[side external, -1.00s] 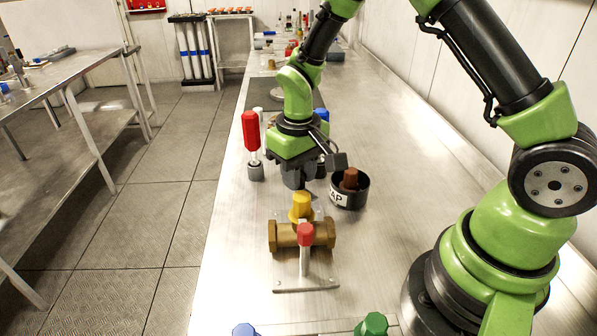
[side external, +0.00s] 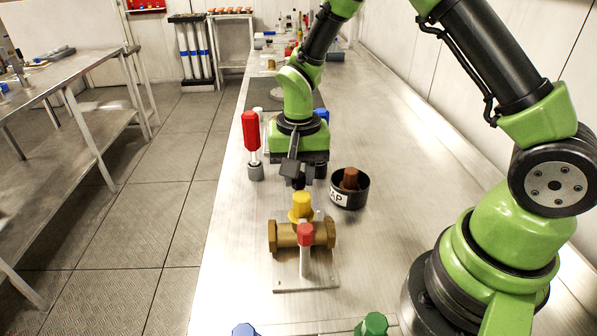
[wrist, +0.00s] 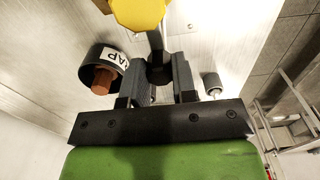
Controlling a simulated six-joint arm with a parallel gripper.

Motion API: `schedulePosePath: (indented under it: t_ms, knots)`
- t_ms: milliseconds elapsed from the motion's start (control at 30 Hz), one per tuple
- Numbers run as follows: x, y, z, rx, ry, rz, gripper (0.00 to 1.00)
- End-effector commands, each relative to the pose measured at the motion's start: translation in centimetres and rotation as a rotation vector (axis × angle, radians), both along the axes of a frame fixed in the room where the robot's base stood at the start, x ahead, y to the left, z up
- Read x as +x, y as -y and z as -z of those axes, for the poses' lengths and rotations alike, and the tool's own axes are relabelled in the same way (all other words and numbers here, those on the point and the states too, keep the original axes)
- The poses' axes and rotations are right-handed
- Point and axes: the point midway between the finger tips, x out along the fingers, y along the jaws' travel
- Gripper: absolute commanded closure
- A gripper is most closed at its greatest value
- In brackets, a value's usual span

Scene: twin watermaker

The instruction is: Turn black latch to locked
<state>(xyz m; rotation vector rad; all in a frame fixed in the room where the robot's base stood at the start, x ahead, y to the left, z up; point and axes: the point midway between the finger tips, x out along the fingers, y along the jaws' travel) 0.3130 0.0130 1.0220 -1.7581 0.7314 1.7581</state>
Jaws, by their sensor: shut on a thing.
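My gripper (side external: 298,184) points down behind the brass valve body (side external: 286,236) with its yellow cap (side external: 302,206). In the wrist view my gripper (wrist: 160,82) is shut on a dark piece, seemingly the black latch (wrist: 157,70), which sits between the two grey fingers. A dark stem runs from it toward the yellow cap (wrist: 140,12) at the top of that view. In the side view the latch is hidden by the gripper and the cap. I cannot read any locked mark.
A red-topped lever (side external: 305,236) stands in front of the brass body. A black cup (side external: 349,200) marked "AP" holds a brown piece, close right of my gripper. A red-handled tool (side external: 251,132) stands to the left. The bench (side external: 400,170) further right is clear.

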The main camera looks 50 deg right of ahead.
Motion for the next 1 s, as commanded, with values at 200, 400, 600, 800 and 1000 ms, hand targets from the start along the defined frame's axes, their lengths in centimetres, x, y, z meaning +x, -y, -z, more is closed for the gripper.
schedulePosePath:
  t_ms: [200, 400, 600, 800, 1000]
  knots:
    - [0.0, 0.0, -0.1, 0.001, -0.001, 0.016, 0.98]
    - [0.0, 0.0, -0.1, 0.001, -0.001, 0.016, 0.98]
    - [0.0, 0.0, -0.1, 0.001, -0.001, 0.015, 0.49]
    - [0.0, 0.0, 0.0, 0.001, -0.001, 0.013, 0.49]
    - [0.1, 0.0, -1.4, 0.001, 0.005, 0.013, 0.49]
